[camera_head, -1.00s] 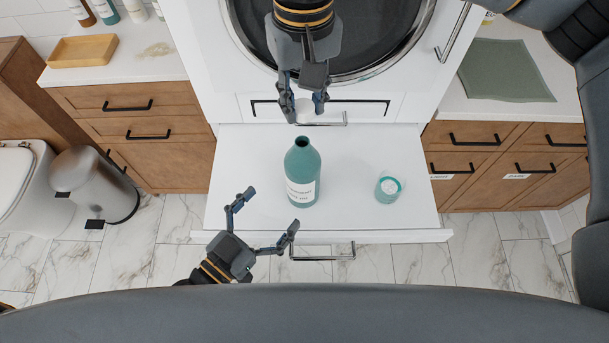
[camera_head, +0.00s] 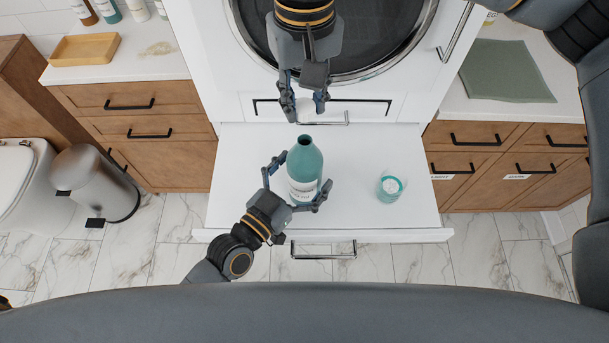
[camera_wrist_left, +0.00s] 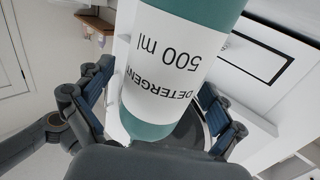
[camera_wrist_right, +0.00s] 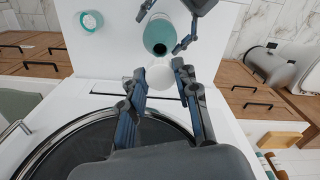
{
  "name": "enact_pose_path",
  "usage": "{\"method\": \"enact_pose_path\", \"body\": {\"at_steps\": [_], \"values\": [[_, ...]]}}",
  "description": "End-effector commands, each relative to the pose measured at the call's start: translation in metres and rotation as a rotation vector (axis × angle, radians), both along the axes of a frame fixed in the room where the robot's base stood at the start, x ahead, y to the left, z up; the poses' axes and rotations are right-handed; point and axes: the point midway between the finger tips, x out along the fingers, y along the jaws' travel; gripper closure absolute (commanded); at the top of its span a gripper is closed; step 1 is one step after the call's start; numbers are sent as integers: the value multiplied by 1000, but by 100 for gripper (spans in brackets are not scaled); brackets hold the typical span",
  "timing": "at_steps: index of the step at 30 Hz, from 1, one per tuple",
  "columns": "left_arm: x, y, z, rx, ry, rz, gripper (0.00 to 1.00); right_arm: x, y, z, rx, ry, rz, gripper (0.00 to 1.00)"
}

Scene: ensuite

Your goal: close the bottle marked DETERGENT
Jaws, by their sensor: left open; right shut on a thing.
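The teal bottle marked DETERGENT (camera_head: 305,165) stands upright and uncapped on the white pulled-out shelf (camera_head: 240,190). Its label (camera_wrist_left: 173,62) reads in the left wrist view, and its dark open mouth (camera_wrist_right: 159,48) shows in the right wrist view. My left gripper (camera_head: 296,182) is open, with its fingers on either side of the bottle; I cannot tell whether they touch it. My right gripper (camera_head: 305,108) is shut on a white round cap (camera_wrist_right: 163,75), held just behind the bottle's mouth in the head view, apart from it.
A front-loading machine with a round door (camera_head: 426,30) is behind. A bin (camera_head: 97,185) stands at left. The shelf's right part is otherwise free.

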Motion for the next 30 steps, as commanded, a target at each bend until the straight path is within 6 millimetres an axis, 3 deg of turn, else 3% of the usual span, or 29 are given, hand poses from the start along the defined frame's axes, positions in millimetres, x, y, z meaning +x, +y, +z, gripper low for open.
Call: {"method": "enact_pose_path", "body": {"at_steps": [1,12,13,17,24,30], "values": [[0,0,0,0,0,0,12,0,0,0,0,0,0,79],[0,0,0,1,-1,0,87,0,0,0,0,0,0,79],[0,0,0,1,-1,1,90,0,0,0,0,0,0,79],[0,0,0,0,0,1,90,0,0,-8,-2,1,0,79],[0,0,0,-1,-1,1,90,-1,-1,-43,-5,2,1,79],[0,0,0,-1,-1,1,90,-1,-1,-50,-6,-2,0,79]]}}
